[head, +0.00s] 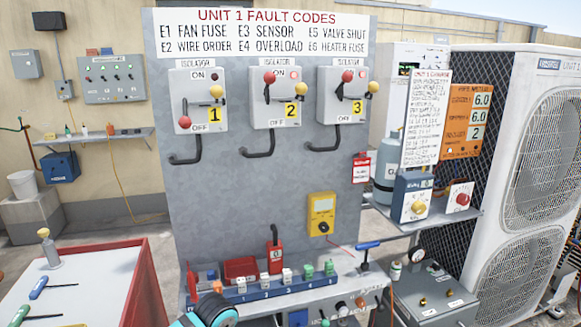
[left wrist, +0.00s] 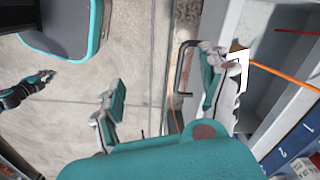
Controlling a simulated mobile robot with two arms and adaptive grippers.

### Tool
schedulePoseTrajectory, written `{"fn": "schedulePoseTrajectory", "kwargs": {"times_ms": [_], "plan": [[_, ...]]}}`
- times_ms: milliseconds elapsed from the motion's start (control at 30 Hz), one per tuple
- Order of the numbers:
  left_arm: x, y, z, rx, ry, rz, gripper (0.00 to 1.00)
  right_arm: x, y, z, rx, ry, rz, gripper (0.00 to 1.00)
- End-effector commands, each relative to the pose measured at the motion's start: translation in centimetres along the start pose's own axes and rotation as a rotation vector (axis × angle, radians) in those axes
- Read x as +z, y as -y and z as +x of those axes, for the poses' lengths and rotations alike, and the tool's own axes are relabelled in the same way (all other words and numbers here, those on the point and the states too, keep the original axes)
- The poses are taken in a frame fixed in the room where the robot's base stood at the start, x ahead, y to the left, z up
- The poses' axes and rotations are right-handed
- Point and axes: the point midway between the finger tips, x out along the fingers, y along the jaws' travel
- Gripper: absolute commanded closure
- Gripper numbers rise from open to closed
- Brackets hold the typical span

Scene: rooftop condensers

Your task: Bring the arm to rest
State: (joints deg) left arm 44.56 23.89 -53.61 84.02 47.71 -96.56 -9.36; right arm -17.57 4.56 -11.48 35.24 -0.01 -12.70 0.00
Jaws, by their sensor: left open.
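The left finger is over bare concrete floor. In the head view, only a teal and dark part of my left arm (head: 208,312) shows at the bottom, in front of the bench; the fingers cannot be made out there.
The grey bench (head: 350,292) holds a blue numbered strip (head: 262,291), a red bin (head: 240,268) and small parts. Behind it stands a panel with three isolators (head: 275,97) and a yellow meter (head: 321,213). A red-edged cart (head: 145,285) stands left. An orange cable (left wrist: 284,73) crosses the bench side.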

Motion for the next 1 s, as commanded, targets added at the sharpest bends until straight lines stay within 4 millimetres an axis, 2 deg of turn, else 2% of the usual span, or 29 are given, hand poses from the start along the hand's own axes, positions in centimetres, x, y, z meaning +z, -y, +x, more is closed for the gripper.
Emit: {"fn": "schedulePoseTrajectory", "kwargs": {"times_ms": [367,500,667,767,833,1000], "plan": [[-0.3,-4.9,2.0,0.033,-0.075,0.004,0.22,-1.5,-0.2,0.0,0.003,-0.023,0.000,1.00],[-0.2,-7.5,2.8,0.049,-0.122,-0.009,0.22,-1.9,-0.3,0.0,0.003,-0.029,0.000,1.00],[0.4,-10.8,3.4,0.067,-0.193,-0.056,0.22,-1.4,-0.2,0.0,0.002,-0.022,0.000,1.00],[1.5,-13.0,3.6,0.076,-0.247,-0.118,0.22,-0.8,-0.1,0.0,0.001,-0.014,0.000,1.00],[2.9,-14.5,3.6,0.076,-0.287,-0.189,0.22,-0.6,-0.1,0.0,0.001,-0.009,0.001,1.00],[7.6,-16.1,3.0,0.035,-0.340,-0.386,0.22,-0.6,-0.1,0.0,0.001,-0.009,0.001,1.00]]}}
